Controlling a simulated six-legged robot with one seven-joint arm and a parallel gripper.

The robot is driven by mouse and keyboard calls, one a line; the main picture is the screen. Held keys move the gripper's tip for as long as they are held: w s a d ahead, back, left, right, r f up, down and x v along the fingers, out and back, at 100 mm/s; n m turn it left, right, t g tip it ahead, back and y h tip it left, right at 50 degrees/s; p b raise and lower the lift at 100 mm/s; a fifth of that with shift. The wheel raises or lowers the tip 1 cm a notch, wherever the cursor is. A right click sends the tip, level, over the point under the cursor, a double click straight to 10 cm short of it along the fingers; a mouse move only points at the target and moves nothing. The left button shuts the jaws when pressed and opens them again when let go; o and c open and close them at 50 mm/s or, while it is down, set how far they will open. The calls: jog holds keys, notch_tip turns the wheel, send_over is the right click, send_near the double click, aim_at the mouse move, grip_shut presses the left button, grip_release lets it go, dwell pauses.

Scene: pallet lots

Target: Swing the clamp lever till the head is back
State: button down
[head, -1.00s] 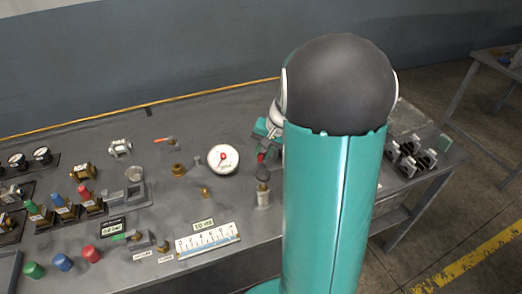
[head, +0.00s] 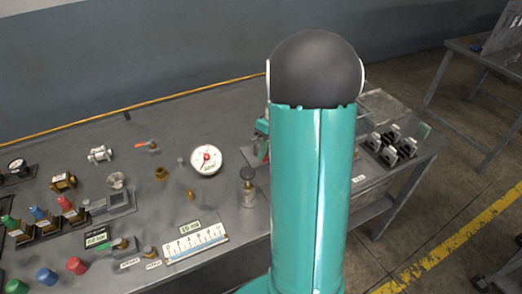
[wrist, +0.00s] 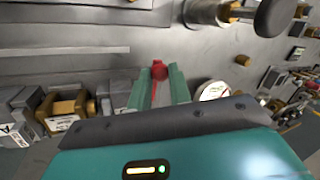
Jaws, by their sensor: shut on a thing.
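My gripper (wrist: 161,82) shows in the wrist view with its two teal fingers on either side of a red grip (wrist: 159,71). It is shut on this red grip, which looks like the end of the clamp lever. The lever's shaft, its pivot and the clamp head cannot be made out. In the head view my arm hides most of the gripper and the clamp; only a bit of teal shows beside the arm.
A white dial gauge (head: 206,159) and a dark-knobbed post (head: 248,187) stand left of my arm. A ruled scale (head: 195,242) lies at the bench front. Several dark clip-like blocks (head: 392,143) sit at right. Valves and coloured knobs crowd the left.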

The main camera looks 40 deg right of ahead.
jog(key=shift+s+d+f+n, duration=0.1)
jog(key=shift+d+n, duration=0.55)
jog(key=shift+n, duration=0.15)
jog(key=c, duration=1.3)
grip_release()
jog(key=v, duration=1.3)
jog(key=shift+w+r, duration=0.3)
jog(key=shift+r, duration=0.15)
